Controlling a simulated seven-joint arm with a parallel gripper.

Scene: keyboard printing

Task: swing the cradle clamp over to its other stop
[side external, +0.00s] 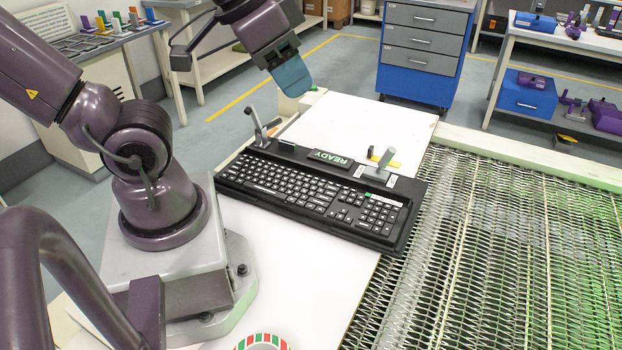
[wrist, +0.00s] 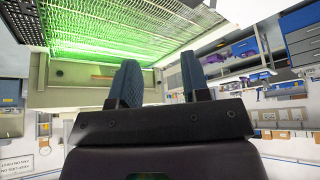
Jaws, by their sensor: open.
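A black cradle (side external: 416,190) on the white table holds a black keyboard (side external: 310,190), with a READY sign (side external: 330,158) behind the keys. A grey clamp lever (side external: 256,124) stands upright at the cradle's back left corner. Another grey lever (side external: 384,160) stands at its back right, beside a small green mark. I cannot tell which lever is the task's clamp. My gripper (side external: 295,84) is above and behind the cradle, apart from both levers. In the wrist view its two blue-grey fingers (wrist: 160,80) stand apart with nothing between them. No clamp is clear there.
A mesh conveyor (side external: 490,240) runs along the right of the table (side external: 300,285). A striped roll (side external: 262,341) lies at the front edge. A blue drawer cabinet (side external: 424,65) and shelves stand farther back.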

